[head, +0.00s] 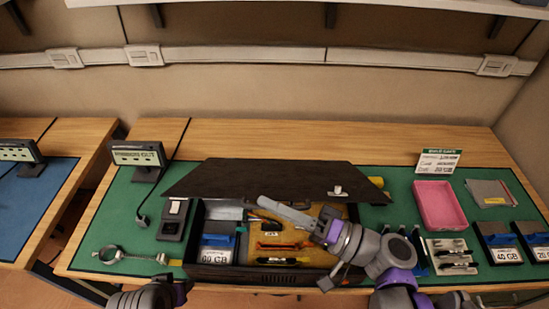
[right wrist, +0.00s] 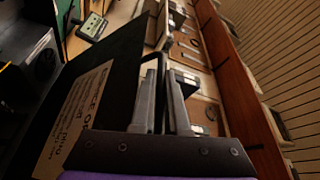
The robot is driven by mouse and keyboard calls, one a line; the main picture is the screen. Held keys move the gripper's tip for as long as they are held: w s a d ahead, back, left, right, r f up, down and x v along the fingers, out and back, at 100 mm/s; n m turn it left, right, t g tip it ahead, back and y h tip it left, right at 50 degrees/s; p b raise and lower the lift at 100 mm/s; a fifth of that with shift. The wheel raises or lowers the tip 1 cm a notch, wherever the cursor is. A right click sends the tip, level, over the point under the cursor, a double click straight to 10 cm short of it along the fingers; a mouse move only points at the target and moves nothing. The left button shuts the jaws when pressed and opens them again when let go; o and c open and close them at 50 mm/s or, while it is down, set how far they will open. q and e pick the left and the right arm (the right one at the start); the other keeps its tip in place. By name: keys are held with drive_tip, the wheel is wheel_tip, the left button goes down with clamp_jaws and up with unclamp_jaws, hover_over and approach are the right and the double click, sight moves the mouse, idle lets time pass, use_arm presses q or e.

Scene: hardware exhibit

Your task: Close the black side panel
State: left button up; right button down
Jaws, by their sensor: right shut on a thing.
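The black side panel (head: 265,180) is tilted up along the back of an open black computer case (head: 190,270). A small pale latch (head: 337,192) is near its right end. My right gripper (head: 265,204) is at the panel's front edge, over the open case. It is shut on the panel, though its fingers partly hide the contact. In the right wrist view the panel (right wrist: 115,70) is a dark sheet beside the fingers, with a printed label (right wrist: 75,115). Part of my left arm shows at the bottom left; its gripper is out of view.
Inside the case are an orange-handled tool (head: 280,246) and a white-labelled part (head: 216,255). A pink tray (head: 438,205), labelled boxes (head: 500,243) and a small tool holder (head: 452,256) are on the right.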

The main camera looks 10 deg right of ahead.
use_arm(q)
wheel_tip(320, 180, down, 20)
drive_tip(key=s+b, duration=0.1)
drive_tip(key=b, duration=1.5)
drive_tip(key=shift+g+b, duration=0.35)
drive_tip(key=shift+g, duration=0.05)
use_arm(e)
drive_tip(key=s+f+n+y, duration=0.1)
drive_tip(key=s+f+n, duration=0.2)
drive_tip(key=f, duration=0.8)
drive_tip(key=s+a+f+n+y, duration=0.1)
drive_tip(key=s+f+n, duration=0.2)
drive_tip(key=f, duration=0.9)
drive_tip(key=shift+s+a+f+n+g+y, duration=0.3)
drive_tip(key=shift+s+n+g, duration=0.1)
drive_tip(key=shift+s, duration=0.3)
drive_tip(key=c, duration=1.2)
unclamp_jaws()
use_arm(q)
drive_tip(key=shift+w, duration=0.1)
use_arm(e)
drive_tip(key=shift+w, duration=0.1)
drive_tip(key=shift+d+r, duration=0.1)
